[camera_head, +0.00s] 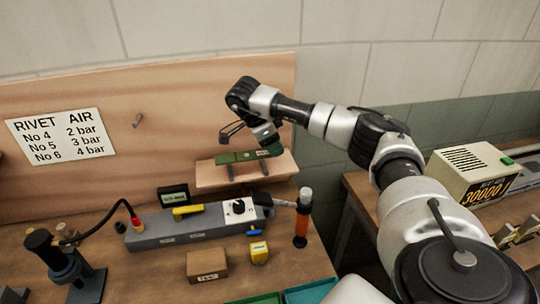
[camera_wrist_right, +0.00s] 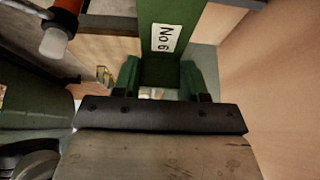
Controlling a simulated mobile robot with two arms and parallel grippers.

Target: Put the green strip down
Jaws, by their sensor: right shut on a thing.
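The green strip (camera_head: 236,157) with a pale label is at the small wooden shelf on the back board. In the right wrist view the strip (camera_wrist_right: 172,60) runs away from me, and its label reads "No 6". My right gripper (camera_head: 269,148) is at the strip's right end. In the right wrist view the green fingers of this gripper (camera_wrist_right: 160,78) stand either side of the strip and are shut on it. I cannot tell whether the strip touches the shelf or hangs just above it. My left gripper is not in view.
The wooden shelf (camera_head: 240,178) has dark brackets or pegs at its front. Below it stand a grey unit (camera_head: 180,229) with a knob, a red-orange cylinder (camera_head: 301,222), a cardboard box (camera_head: 207,265) and a small yellow block (camera_head: 259,252). A beige machine (camera_head: 470,175) is on the right-hand bench.

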